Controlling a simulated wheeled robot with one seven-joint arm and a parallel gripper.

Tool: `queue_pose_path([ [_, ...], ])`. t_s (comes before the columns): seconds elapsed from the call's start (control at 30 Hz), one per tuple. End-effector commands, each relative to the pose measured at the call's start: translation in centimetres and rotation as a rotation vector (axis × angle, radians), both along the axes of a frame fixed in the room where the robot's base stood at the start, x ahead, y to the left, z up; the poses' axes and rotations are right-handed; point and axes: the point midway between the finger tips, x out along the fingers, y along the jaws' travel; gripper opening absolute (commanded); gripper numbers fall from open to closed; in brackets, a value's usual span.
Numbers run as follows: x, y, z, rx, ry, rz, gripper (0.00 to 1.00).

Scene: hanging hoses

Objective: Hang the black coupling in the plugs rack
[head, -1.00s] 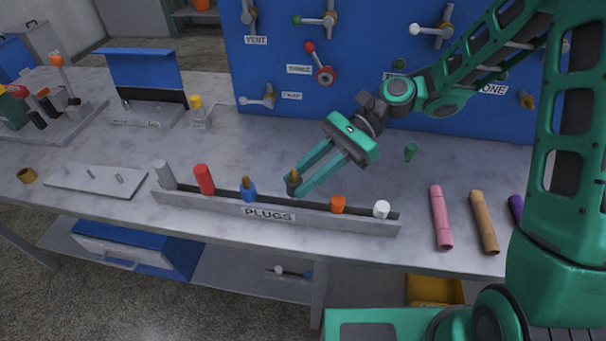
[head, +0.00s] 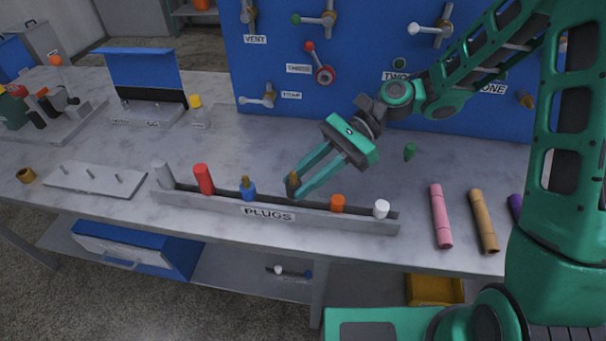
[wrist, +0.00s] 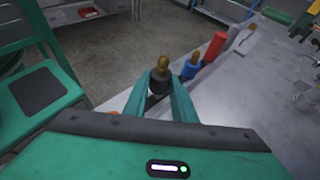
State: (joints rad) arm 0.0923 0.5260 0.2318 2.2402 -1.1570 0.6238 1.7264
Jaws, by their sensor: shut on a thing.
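The black coupling (head: 292,186) has a brass-coloured tip and stands roughly upright at the plugs rack (head: 345,224), between the blue plug and the orange plug. My gripper (head: 297,190) is shut on it, with the fingers coming down from the upper right. The coupling (wrist: 159,80) also shows between the fingertips in the wrist view. Its lower end is hidden by the fingers and the rack's front wall, so I cannot tell whether it is seated in the rack.
Pink (head: 441,216) and tan (head: 484,221) tubes lie to the right. A blue valve panel (head: 330,40) stands behind.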

Motion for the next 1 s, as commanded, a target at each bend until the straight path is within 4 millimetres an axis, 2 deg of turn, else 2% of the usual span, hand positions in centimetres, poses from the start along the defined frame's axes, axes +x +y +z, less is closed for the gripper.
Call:
queue_pose_path([
  [1.0, 0.0, 0.0, -2.2, -0.001, 0.001, 0.000, 0.00],
])
